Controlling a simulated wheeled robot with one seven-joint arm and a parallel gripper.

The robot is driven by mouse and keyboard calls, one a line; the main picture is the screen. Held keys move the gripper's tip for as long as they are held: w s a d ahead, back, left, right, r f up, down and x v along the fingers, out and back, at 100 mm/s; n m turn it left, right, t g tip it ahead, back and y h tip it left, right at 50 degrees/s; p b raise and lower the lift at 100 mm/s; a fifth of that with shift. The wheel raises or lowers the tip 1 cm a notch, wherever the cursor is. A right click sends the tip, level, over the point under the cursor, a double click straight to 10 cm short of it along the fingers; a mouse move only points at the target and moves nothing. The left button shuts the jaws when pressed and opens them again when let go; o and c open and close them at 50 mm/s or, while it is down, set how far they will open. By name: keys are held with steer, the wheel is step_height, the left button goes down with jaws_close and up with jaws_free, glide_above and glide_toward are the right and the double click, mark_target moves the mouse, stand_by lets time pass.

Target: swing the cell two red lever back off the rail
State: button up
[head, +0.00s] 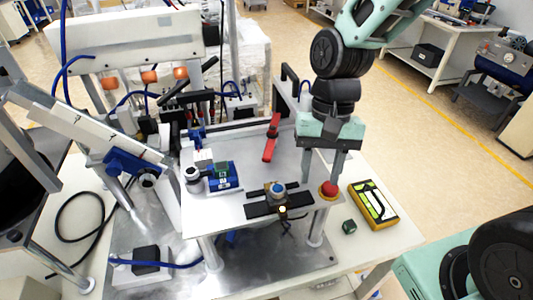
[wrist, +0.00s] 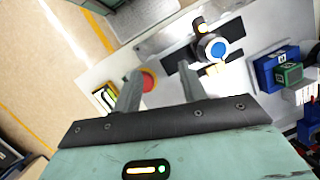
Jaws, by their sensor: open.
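A red lever (head: 271,137) stands at the back of the white plate in the head view, its upper end beside the dark rail (head: 236,133) and its lower end reaching forward over the plate. I cannot make out whether it touches the rail. My gripper (head: 322,177) is open and empty, pointing down to the right of the lever and nearer the camera, close to the red push button (head: 328,189). In the wrist view the two fingers (wrist: 158,73) are spread with nothing between them. I cannot make out the lever in the wrist view.
A blue-topped button on a black bracket (head: 278,190) is on the plate's front part; it also shows in the wrist view (wrist: 217,48). A blue block with a green cube (head: 222,177) is at left.

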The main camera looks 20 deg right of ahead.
steer(key=w+a+r+t+h+b, duration=0.1)
steer(key=w+a+r+t+h, duration=0.1)
steer(key=w+a+r, duration=0.15)
steer(key=m+t+h, duration=0.1)
steer(key=m+t, duration=0.1)
steer(key=t, duration=0.3)
glide_toward(267, 155)
steer(key=p+x, duration=0.1)
steer(key=x, duration=0.7)
jaws_close()
